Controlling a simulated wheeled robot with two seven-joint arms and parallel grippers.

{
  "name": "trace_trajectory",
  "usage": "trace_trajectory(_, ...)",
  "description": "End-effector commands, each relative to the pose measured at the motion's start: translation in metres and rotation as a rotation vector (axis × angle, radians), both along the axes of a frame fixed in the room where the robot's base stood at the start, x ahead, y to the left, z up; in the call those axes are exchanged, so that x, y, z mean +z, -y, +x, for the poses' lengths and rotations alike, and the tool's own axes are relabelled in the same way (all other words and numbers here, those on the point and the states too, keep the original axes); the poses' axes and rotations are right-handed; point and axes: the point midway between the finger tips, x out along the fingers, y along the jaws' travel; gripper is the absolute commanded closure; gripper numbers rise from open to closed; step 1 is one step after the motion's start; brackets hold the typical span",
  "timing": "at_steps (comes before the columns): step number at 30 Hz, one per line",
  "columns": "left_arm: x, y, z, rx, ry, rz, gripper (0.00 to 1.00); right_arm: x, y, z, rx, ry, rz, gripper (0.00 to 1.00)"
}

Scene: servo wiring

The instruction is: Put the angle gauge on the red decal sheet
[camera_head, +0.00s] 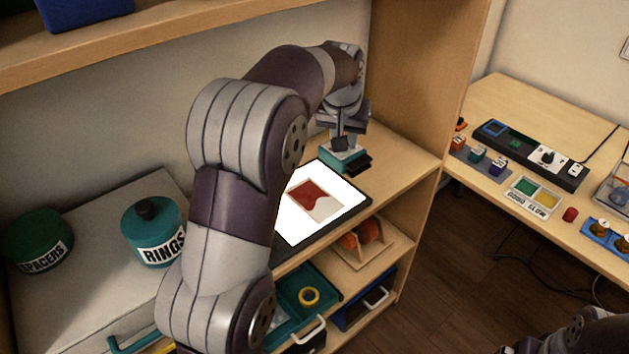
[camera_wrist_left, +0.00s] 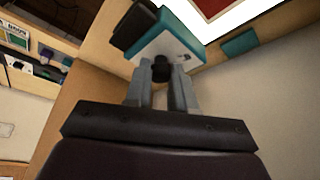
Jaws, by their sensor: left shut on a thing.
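The red decal sheet (camera_head: 325,208), a red patch with a pale wavy area, lies on a bright white light pad on the shelf. Its red corner also shows at the top of the left wrist view (camera_wrist_left: 211,8). My left gripper (camera_head: 343,141) is behind the pad, shut on the dark knob of a teal block with a pale top, which I take to be the angle gauge (camera_head: 339,158). The fingers (camera_wrist_left: 163,80) close around the knob in the left wrist view, with the gauge (camera_wrist_left: 183,42) beyond. Whether it touches the shelf is unclear. My right gripper is out of view.
The light pad (camera_head: 355,197) has a dark frame. A black piece (camera_wrist_left: 133,28) is beside the gauge, and another teal piece (camera_wrist_left: 240,42) is near the wall. A RINGS jar (camera_head: 153,232) and SPACERS jar (camera_head: 37,240) stand left. A side panel (camera_head: 420,70) bounds the shelf.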

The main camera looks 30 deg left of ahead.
Motion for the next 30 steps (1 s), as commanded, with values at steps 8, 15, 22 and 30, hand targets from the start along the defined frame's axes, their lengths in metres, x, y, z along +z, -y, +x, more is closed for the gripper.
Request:
trace_trajectory(8,-0.039,-0.043,-0.05,0.003,0.001,0.0,1.0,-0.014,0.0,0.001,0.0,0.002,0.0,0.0)
trace_trajectory(15,-0.075,-0.046,-0.055,0.001,-0.002,-0.002,1.0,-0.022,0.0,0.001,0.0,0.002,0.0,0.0)
trace_trajectory(22,-0.082,-0.046,-0.055,0.0,0.002,0.0,1.0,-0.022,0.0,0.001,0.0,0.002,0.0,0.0)
trace_trajectory(30,-0.085,-0.046,-0.054,0.0,0.001,0.0,0.6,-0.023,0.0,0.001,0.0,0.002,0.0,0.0)
